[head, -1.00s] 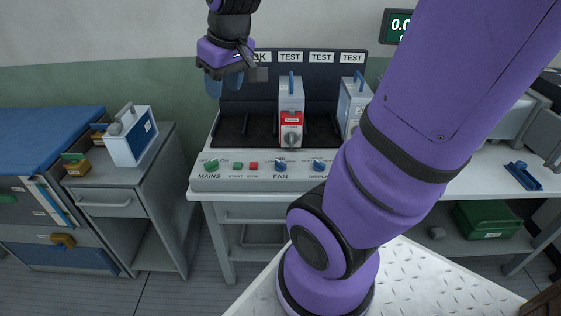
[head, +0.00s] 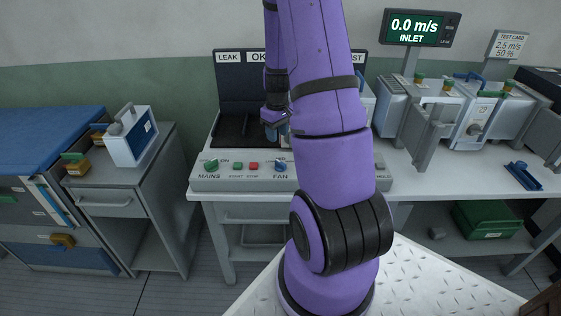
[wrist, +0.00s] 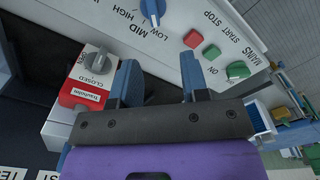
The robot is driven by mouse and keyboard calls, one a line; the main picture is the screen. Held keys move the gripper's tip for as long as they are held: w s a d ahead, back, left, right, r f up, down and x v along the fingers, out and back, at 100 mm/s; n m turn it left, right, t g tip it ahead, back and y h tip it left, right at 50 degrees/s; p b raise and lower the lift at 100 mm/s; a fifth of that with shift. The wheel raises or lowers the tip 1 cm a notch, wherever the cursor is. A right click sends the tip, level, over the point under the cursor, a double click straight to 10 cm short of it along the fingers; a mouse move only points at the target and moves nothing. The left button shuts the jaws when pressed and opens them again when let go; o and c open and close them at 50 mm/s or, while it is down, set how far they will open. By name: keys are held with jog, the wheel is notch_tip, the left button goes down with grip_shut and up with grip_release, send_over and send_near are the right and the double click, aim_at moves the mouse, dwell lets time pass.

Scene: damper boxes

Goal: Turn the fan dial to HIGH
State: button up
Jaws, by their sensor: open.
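The blue fan dial (head: 280,166) sits on the light front panel of the test bench, above the word FAN. In the wrist view the fan dial (wrist: 152,9) is at the top edge, partly cut off, with LOW, MID and HIGH printed around it. Its white mark seems to face the LOW side. My gripper (head: 275,130) hangs just above and behind the panel in the head view. In the wrist view my gripper (wrist: 159,80) has its two blue fingers apart with nothing between them. The dial is beyond the fingertips, not touched.
A damper box with a red plate and grey knob (wrist: 97,60) stands close beside one finger. The green MAINS dial (head: 211,165) and red stop button (head: 253,166) share the panel. The inlet display (head: 416,27) reads 0.0 m/s. My arm hides the panel's right part.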

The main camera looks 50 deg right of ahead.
aim_at(280, 162)
jog(key=f, duration=0.8)
jog(key=d+f, duration=0.1)
jog(key=f, duration=0.3)
jog(key=shift+s+f, duration=0.15)
jog(key=shift+s, duration=0.1)
grip_shut()
